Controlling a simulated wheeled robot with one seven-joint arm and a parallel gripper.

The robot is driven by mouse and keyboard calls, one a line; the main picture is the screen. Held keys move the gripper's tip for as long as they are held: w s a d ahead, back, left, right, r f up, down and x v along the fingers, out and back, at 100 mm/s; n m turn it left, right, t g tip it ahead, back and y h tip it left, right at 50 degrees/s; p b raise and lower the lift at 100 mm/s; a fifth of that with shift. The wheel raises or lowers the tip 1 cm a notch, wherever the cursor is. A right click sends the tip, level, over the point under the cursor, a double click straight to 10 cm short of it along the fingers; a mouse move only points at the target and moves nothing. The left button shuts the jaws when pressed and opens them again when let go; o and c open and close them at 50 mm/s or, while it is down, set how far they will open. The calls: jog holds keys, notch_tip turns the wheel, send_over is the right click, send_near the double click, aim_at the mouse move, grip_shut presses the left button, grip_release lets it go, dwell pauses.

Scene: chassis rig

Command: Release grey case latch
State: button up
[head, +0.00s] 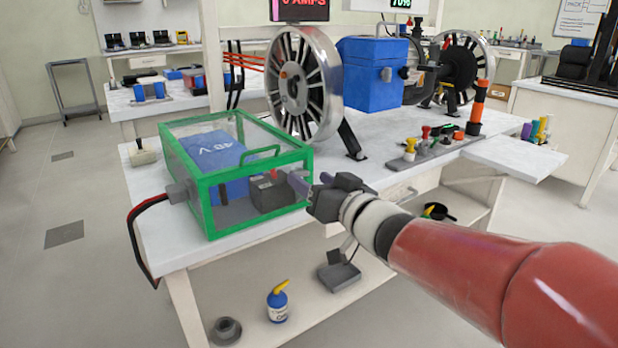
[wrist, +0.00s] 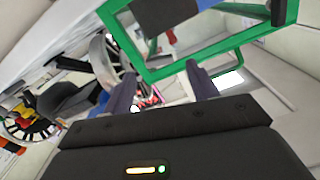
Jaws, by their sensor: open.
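A clear case with a green frame (head: 208,196) stands on the near left of the white bench, with a blue 48 V battery (head: 222,150) and a dark block (head: 270,195) inside. My gripper (head: 299,183) is at the case's right front side, fingers pointing at the frame. The wrist view shows its two fingers apart and empty (wrist: 157,75), just short of the green frame (wrist: 215,58). Whether they touch it I cannot tell. A small dark grey piece (wrist: 278,12) sits on the frame in the wrist view; I cannot tell whether it is the latch.
A grey plug (head: 178,192) with a black and red cable is on the case's left side. A large spoked wheel (head: 303,85) and a blue box (head: 372,75) stand behind. A lower shelf holds a blue bottle (head: 277,303). Bench top right of the case is partly clear.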

aim_at(300, 173)
jog(key=shift+x, duration=1.25)
jog(key=c, duration=1)
jog(key=shift+f+n+b, duration=0.15)
jog(key=shift+n+b, duration=0.55)
jog(key=shift+n, duration=0.8)
